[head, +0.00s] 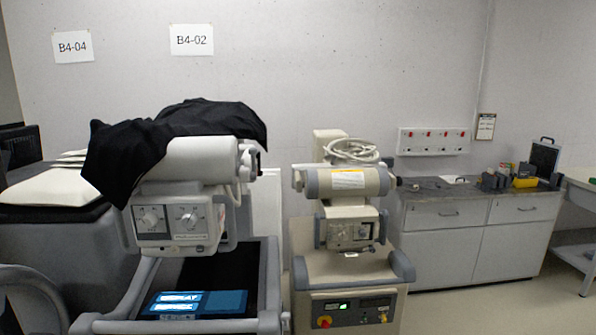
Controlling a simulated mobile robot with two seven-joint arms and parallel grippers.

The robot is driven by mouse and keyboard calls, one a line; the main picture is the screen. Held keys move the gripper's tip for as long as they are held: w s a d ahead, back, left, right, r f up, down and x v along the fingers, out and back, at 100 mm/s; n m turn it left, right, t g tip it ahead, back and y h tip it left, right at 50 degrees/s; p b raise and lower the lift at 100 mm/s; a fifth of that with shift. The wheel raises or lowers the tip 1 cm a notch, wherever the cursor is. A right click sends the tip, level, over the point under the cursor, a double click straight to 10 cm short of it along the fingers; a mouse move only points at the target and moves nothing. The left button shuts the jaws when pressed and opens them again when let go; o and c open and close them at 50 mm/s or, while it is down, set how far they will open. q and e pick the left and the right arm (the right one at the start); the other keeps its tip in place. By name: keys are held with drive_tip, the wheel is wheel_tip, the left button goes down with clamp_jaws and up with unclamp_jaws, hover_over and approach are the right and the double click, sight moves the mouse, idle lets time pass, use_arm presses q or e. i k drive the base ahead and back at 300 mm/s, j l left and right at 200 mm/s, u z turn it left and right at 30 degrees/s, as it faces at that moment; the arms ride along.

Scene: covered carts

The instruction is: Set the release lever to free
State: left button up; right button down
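A grey and white mobile cart (270,285) stands at the left of centre, with a white cylindrical head (200,160) partly draped by a black cloth (170,140). Below the head is a white control box (175,218) with two dials. A second, beige cart (345,278) stands to its right, with an uncovered cylindrical head (348,181) and a coiled cable on top. I cannot make out a release lever on either cart; the cloth hides part of the left cart's head. Neither of my grippers is in view.
A large dark grey unit (65,255) stands at far left. A grey cabinet (480,240) lines the back wall. Floor is free at lower right.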

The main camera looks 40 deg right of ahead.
sight(260, 173)
drive_tip(key=k+l+z, duration=0.1)
drive_tip(key=l+z, duration=0.2)
drive_tip(key=k+l+z, duration=0.1)
drive_tip(key=l+z, duration=0.15)
drive_tip(key=l, duration=0.2)
drive_tip(key=l+z, duration=0.3)
drive_tip(key=i+l, duration=0.2)
drive_tip(key=l, duration=0.15)
drive_tip(key=i+l+u, duration=0.1)
drive_tip(key=l, duration=0.3)
drive_tip(key=i+l, duration=0.45)
drive_tip(key=l, duration=0.3)
drive_tip(key=i+l+u, duration=0.1)
drive_tip(key=l, duration=0.25)
drive_tip(key=i+l, duration=0.25)
drive_tip(key=l, duration=0.15)
